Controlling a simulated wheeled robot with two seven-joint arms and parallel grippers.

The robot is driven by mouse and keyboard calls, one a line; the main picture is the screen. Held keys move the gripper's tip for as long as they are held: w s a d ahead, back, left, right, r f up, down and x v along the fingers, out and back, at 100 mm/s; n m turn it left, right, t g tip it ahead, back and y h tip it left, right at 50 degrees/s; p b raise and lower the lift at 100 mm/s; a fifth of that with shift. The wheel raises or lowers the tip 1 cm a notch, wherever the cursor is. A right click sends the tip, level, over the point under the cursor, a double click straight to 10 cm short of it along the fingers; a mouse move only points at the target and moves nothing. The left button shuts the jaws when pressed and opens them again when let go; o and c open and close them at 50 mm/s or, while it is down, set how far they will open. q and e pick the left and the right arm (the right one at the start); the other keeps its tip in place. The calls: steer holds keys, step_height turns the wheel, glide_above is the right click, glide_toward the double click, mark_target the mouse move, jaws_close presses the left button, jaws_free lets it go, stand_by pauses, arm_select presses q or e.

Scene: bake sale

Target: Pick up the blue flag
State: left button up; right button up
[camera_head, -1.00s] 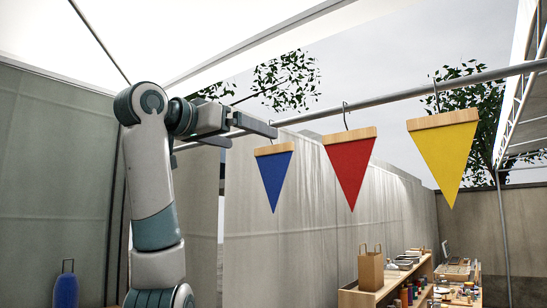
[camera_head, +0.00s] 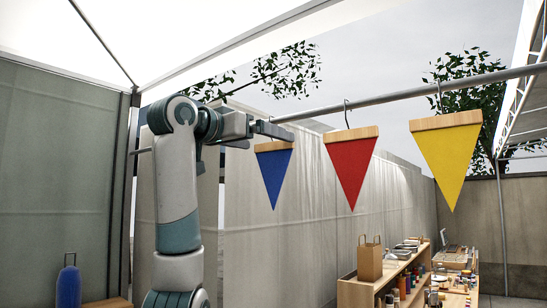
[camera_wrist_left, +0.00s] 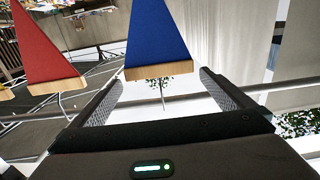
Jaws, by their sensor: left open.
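The blue flag (camera_head: 273,180) is a pennant with a wooden top bar, hanging from the metal rail by a hook. It is the leftmost of three flags. My left gripper (camera_head: 270,137) is open at the blue flag's top bar, and its fingers partly cover the bar and hook in the head view. In the left wrist view the blue flag (camera_wrist_left: 157,30) appears upside down, its wooden bar between the two open fingers (camera_wrist_left: 163,88) near their tips. The fingers stand apart from the bar's ends. My right gripper is not in view.
A red flag (camera_head: 351,172) and a yellow flag (camera_head: 451,165) hang from the same rail (camera_head: 395,95) to the right. A wooden shelf (camera_head: 372,293) with a paper bag (camera_head: 370,261) stands below right. A blue object (camera_head: 68,285) is at lower left.

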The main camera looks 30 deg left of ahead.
mark_target(273, 143)
arm_select(q)
steer(key=w+p, duration=0.1)
steer(key=w, duration=0.1)
steer(key=w+p, duration=0.1)
steer(key=w, duration=0.1)
steer(key=shift+d+p, duration=0.2)
steer(key=shift+p, duration=0.1)
steer(key=shift+w, duration=0.35)
steer(key=shift+s, duration=0.1)
steer(key=c, duration=0.7)
